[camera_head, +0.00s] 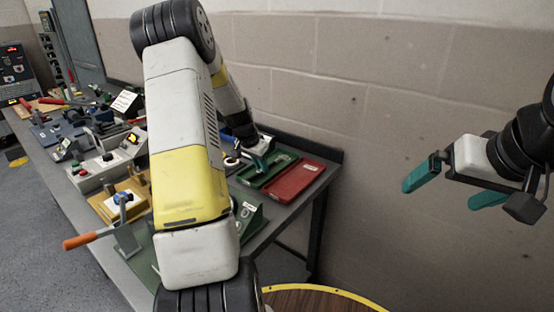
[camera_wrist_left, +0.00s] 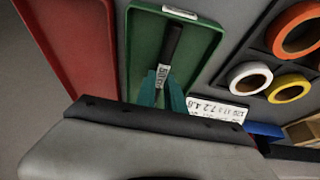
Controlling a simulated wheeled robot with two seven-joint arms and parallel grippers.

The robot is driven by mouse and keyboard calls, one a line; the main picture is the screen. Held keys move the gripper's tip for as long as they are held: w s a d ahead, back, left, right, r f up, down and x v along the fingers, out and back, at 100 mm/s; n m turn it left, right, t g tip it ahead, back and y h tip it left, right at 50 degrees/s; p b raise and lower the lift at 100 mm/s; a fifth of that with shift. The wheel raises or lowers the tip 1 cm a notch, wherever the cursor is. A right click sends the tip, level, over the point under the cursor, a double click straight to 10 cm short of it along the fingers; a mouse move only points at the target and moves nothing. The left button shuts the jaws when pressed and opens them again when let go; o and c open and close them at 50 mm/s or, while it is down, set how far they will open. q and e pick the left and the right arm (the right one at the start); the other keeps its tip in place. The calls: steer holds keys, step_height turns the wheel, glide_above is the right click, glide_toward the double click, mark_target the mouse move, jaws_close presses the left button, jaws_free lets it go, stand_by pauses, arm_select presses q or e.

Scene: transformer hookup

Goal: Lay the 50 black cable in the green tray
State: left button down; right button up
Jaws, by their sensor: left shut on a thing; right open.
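The green tray (camera_head: 271,166) lies near the right end of the bench, beside a red tray. In the left wrist view the green tray (camera_wrist_left: 205,38) has the black cable (camera_wrist_left: 172,44) inside its outline, with a white label reading 50. My left gripper (camera_wrist_left: 163,93) is shut on the black cable near its label, over the tray. In the head view my left gripper (camera_head: 260,162) reaches down at the green tray, and its grip on the cable is too small to see. My right gripper (camera_head: 446,190) is open and empty, off to the right in front of the wall.
The red tray (camera_head: 296,181) lies right of the green tray. Rolls of tape, orange (camera_wrist_left: 297,29), white (camera_wrist_left: 249,76) and yellow (camera_wrist_left: 289,88), sit beside the green tray in the wrist view. An orange-handled lever (camera_head: 90,238) stands at the bench front. Several devices crowd the bench's left part.

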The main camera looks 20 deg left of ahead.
arm_select(q)
steer(key=c, duration=1.3)
jaws_free()
steer(key=shift+c, duration=0.2)
steer(key=shift+r, duration=3.45)
steer(key=shift+s+d+r, duration=0.1)
steer(key=shift+d+r, duration=0.05)
steer(key=shift+r, duration=0.05)
steer(key=s+d+r+n, duration=0.1)
steer(key=s+d+r, duration=1)
steer(key=s+r, duration=0.4)
steer(key=s+d+n+t, duration=0.1)
steer(key=s+d, duration=0.2)
steer(key=s, duration=0.5)
steer(key=s+d+r+n, duration=0.1)
steer(key=s+d, duration=0.2)
steer(key=s, duration=0.5)
steer(key=shift+s+t+h, duration=0.25)
steer(key=shift+t+h, duration=0.15)
